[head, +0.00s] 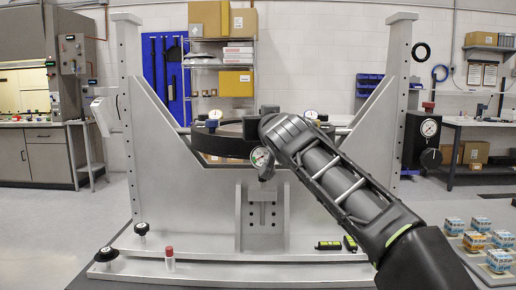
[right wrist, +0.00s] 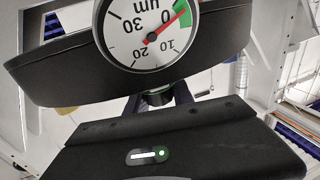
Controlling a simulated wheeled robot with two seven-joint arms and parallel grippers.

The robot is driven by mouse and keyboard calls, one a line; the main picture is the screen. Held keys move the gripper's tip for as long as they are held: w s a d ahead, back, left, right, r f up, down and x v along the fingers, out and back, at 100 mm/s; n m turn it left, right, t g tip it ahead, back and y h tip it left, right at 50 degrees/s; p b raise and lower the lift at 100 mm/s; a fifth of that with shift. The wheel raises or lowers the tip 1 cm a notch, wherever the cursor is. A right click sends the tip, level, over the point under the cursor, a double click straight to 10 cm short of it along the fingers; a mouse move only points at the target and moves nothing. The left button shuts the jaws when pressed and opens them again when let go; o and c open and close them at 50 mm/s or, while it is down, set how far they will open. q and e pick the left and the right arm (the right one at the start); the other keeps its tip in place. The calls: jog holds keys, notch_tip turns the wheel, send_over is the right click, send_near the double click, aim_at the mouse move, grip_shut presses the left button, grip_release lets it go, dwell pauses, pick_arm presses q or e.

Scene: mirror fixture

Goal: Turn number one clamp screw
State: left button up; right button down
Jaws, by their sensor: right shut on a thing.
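The black mirror ring (head: 225,144) sits in the grey metal fixture (head: 160,185). A round dial gauge (head: 262,157) hangs at the ring's front; in the right wrist view the dial (right wrist: 148,30) is upside down, its red needle on the green band near 0. My right gripper (right wrist: 157,100) is below the dial, shut on a small dark clamp screw with a green band (right wrist: 158,98), mostly hidden by its fingers. In the head view my right arm hides the gripper. I cannot read the screw's number. My left gripper is not in view.
Other dials (head: 214,114) (head: 311,114) stand on the ring. A red-capped vial (head: 170,258), black knobs (head: 142,229) and green-marked black pieces (head: 328,245) rest on the fixture base. Small patterned boxes (head: 474,241) stand at right. Uprights flank the ring.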

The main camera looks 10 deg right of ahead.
jog(key=shift+f+m+h+b, duration=0.3)
jog(key=shift+m+h+b, duration=0.5)
jog(key=shift+h, duration=0.3)
jog(key=shift+d+r+m+h, duration=0.15)
jog(key=shift+m+h, duration=0.15)
jog(key=shift+h, duration=0.4)
jog(key=shift+r+m+g+h, duration=0.15)
jog(key=shift+m+g+h, duration=0.25)
jog(key=shift+m+h, duration=0.15)
jog(key=m+h+p, duration=0.1)
jog(key=d+m+g+h, duration=0.1)
jog(key=h, duration=0.1)
jog(key=shift+s+r+p, duration=0.2)
jog(key=shift+p, duration=0.15)
pick_arm(q)
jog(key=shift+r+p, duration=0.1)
jog(key=shift+p, duration=0.55)
pick_arm(e)
jog(key=shift+s+d+f+m+g+h, duration=0.1)
jog(key=shift+d+m+g+h, duration=0.05)
jog(key=shift+m+g+h, duration=0.9)
jog(key=shift+t, duration=0.25)
jog(key=c, duration=1.1)
grip_release()
jog(key=shift+f, duration=0.1)
